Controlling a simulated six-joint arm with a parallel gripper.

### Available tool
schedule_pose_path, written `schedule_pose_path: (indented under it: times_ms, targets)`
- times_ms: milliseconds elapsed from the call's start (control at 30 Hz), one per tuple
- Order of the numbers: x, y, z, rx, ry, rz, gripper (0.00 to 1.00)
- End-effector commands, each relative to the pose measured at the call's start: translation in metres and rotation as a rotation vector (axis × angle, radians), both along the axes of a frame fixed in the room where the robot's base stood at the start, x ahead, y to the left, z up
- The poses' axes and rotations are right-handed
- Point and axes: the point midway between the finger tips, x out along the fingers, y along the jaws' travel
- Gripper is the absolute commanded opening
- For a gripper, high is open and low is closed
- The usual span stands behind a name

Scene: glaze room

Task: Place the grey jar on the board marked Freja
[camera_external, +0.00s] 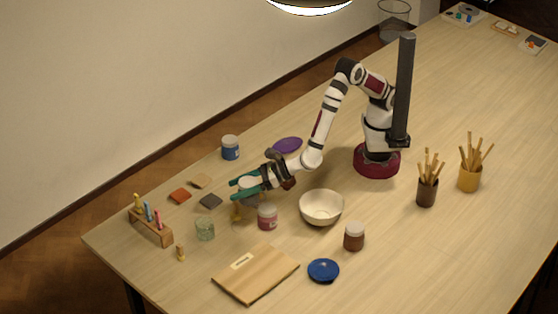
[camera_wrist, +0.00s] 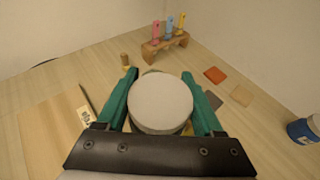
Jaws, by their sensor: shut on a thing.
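The grey jar with its pale round lid (camera_wrist: 160,102) is between the green fingers of my gripper (camera_wrist: 162,95), which is shut on it. In the external view my gripper (camera_external: 250,185) holds the jar (camera_external: 249,201) on the far side of the pink jar; the fingers hide part of it. Whether it clears the table is hard to tell. A light wooden board (camera_external: 257,277) with a pale label (camera_external: 242,261) lies at the front; the label's writing is too small to read. The board (camera_wrist: 40,135) shows at the left in the wrist view.
The pink jar (camera_external: 267,217), white bowl (camera_external: 321,208), brown jar (camera_external: 354,237) and blue dish (camera_external: 323,271) stand near the board. A greenish jar (camera_external: 205,229), small peg (camera_external: 181,252) and tool rack (camera_external: 150,229) are to its left. The board's top is clear.

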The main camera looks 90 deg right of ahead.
Motion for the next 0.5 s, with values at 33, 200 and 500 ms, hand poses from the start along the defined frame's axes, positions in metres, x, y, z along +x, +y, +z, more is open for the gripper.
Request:
schedule_pose_path:
  times_ms: [33,200,500]
  targets:
    - [-0.003,0.008,0.001,-0.001,-0.002,0.023,0.00]
    - [-0.014,0.045,-0.017,-0.005,-0.001,0.054,0.00]
    - [-0.032,0.121,-0.064,-0.004,-0.002,0.048,0.00]
